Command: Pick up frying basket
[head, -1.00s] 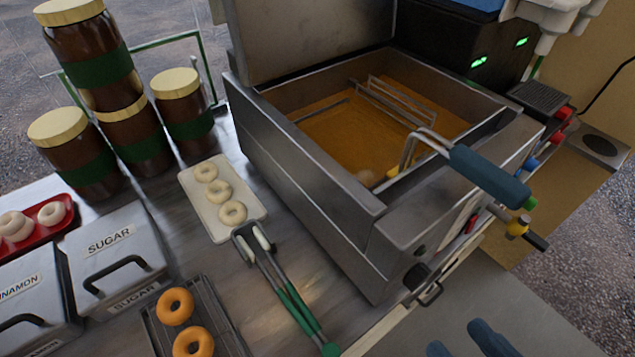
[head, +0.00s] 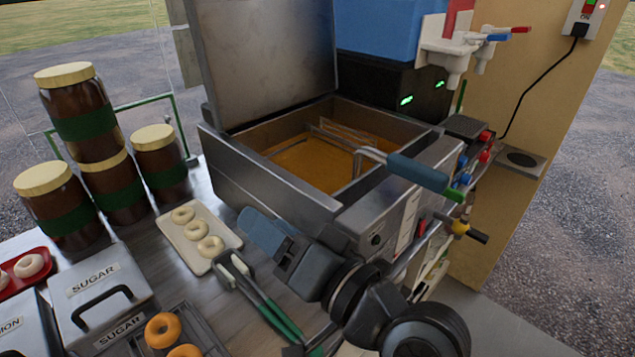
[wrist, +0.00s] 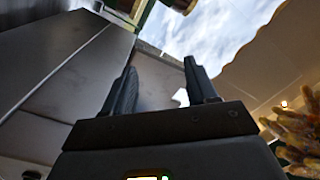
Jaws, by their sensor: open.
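The frying basket is a wire basket sitting in the fryer (head: 275,195), in amber oil. Its blue-grey handle (head: 418,171) sticks out over the fryer's front right edge. Its wire frame shows above the oil, and its lower part is hidden in the oil. My gripper (head: 258,230) is in front of the fryer's front left wall, left of and lower than the handle, apart from it. In the wrist view, my gripper (wrist: 160,68) has its two fingers spread with nothing between them; the basket cannot be made out there.
Metal tongs with green handles (head: 262,300) lie on the counter below my gripper. A tray of pale doughnuts (head: 190,252) and stacked brown jars (head: 85,110) stand left. Sugar boxes (head: 95,275) are at lower left. Taps and coloured knobs line the fryer's right side.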

